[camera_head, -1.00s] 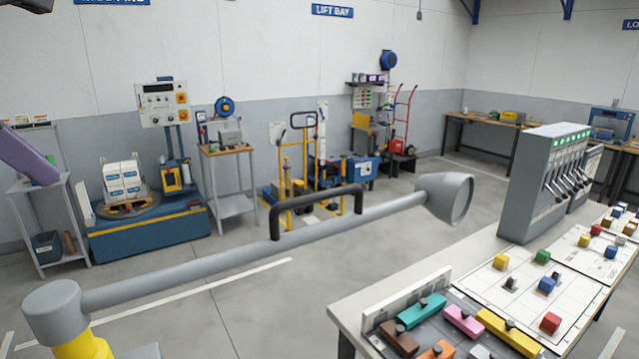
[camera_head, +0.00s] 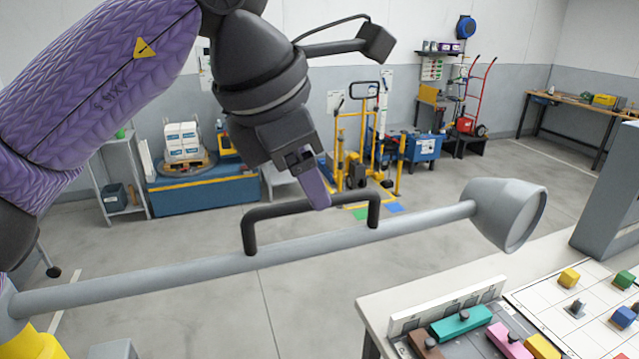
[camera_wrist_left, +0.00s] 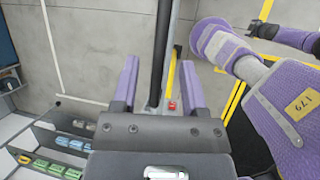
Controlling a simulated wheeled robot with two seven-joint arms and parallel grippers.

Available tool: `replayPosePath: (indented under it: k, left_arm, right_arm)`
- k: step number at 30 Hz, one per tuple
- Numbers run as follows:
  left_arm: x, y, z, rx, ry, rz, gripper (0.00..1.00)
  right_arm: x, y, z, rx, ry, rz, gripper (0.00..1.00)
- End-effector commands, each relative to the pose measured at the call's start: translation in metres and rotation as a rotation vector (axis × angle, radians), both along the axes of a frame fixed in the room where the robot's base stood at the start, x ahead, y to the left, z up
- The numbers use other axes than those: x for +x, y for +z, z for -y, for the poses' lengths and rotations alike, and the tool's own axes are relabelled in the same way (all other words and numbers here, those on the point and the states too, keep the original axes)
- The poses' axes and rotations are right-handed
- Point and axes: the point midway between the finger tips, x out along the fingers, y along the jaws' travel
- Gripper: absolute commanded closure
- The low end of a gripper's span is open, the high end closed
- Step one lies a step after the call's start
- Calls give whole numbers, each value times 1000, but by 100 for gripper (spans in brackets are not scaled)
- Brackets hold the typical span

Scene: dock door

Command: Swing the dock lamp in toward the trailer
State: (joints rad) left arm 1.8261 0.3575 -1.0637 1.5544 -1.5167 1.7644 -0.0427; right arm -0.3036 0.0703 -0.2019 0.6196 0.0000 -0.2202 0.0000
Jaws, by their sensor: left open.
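The dock lamp is a long grey arm (camera_head: 180,280) with a cone-shaped lamp head (camera_head: 508,213) at its right end and a yellow post (camera_head: 35,345) at the lower left. A black handle (camera_head: 265,212) stands up from the middle of the arm. My left gripper (camera_head: 314,188) reaches down to the handle's top bar, and a purple finger partly covers it. In the left wrist view, my left gripper (camera_wrist_left: 158,90) is open. The dark handle bar (camera_wrist_left: 163,45) runs between its two fingers, with visible gaps. My right gripper is not identifiable.
A white table (camera_head: 385,300) with a panel of coloured blocks (camera_head: 465,322) stands at the lower right, near the lamp head. A grey cabinet (camera_head: 608,215) is at the right edge. Yellow lift equipment (camera_head: 357,150) stands behind. Open floor lies below the lamp arm.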

Motion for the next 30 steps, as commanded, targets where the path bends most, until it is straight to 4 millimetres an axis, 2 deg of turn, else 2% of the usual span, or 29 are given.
replayPosePath:
  k: [4, 12, 13, 18, 21, 30]
  left_arm:
    - [5, -17, 6, 0, -1, -2, 45]
    - [7, -21, 7, -1, 1, 1, 45]
    - [7, -21, 7, -1, 1, 1, 47]
    - [7, -20, 7, -1, 1, 1, 83]
    - [7, -20, 7, -1, 1, 1, 100]
    - [7, -20, 7, -1, 1, 1, 100]
  right_arm:
    - [1, 2, 1, -2, 1, 1, 12]
    - [2, 2, 5, -8, 1, 3, 12]
    - [2, 2, 5, -8, 1, 3, 12]
    - [2, 2, 7, -10, 1, 4, 12]
    - [3, 2, 7, -11, 1, 5, 12]
    - [3, 2, 7, -12, 1, 5, 12]
